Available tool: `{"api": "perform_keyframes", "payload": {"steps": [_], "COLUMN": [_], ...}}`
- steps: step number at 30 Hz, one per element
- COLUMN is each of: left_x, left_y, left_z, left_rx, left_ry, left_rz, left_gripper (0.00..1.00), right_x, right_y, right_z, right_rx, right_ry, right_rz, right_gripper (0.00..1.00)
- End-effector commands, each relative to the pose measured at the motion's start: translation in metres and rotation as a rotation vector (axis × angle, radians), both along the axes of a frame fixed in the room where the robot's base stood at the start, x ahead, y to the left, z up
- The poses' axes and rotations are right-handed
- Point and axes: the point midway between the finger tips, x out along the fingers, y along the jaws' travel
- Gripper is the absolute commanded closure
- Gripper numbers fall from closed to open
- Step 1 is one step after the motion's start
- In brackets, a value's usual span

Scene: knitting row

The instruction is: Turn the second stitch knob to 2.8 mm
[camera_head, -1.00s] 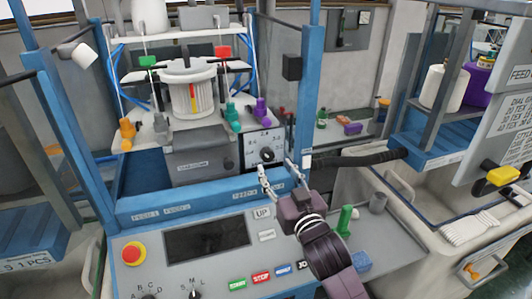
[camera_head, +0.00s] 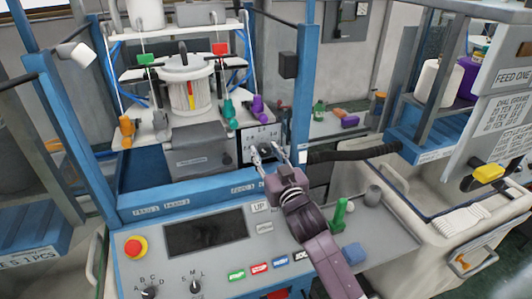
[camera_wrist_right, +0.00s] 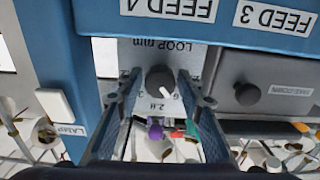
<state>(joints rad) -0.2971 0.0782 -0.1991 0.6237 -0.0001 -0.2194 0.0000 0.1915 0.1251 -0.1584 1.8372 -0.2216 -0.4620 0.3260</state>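The black stitch knob (camera_head: 265,149) sits on a pale dial plate (camera_head: 247,150) at the back of the blue frame. In the right wrist view the knob (camera_wrist_right: 160,80) appears upside down under "LOOP mm", its white pointer slanting down and to the right. The scale digits are partly covered and hard to read. My right gripper (camera_head: 270,155) is open, its fingers reaching to either side of the knob. In the wrist view a gap shows between the knob and each finger. My left gripper is not in view.
A blue rail (camera_wrist_right: 240,18) with feed labels runs close to the knob. A grey take-down box (camera_head: 200,150) with its own dark knob (camera_wrist_right: 248,93) stands beside the plate. The control panel (camera_head: 130,275) with a red emergency button (camera_head: 136,247) lies in front.

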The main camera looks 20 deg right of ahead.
Motion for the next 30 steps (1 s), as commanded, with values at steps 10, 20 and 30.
{"api": "perform_keyframes", "payload": {"steps": [10,20,30], "left_x": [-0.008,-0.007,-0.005], "left_y": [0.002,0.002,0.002], "left_z": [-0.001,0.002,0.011], "left_rx": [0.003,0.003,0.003], "left_ry": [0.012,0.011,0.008], "left_rz": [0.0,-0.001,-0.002], "left_gripper": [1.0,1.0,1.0], "right_x": [0.0,0.0,0.0], "right_y": [0.0,0.0,0.0], "right_z": [0.0,0.0,0.0], "right_rx": [0.002,0.102,0.362], "right_ry": [0.001,0.005,0.015], "right_rz": [0.0,-0.001,-0.001], "right_gripper": [0.98,0.98,0.98]}}
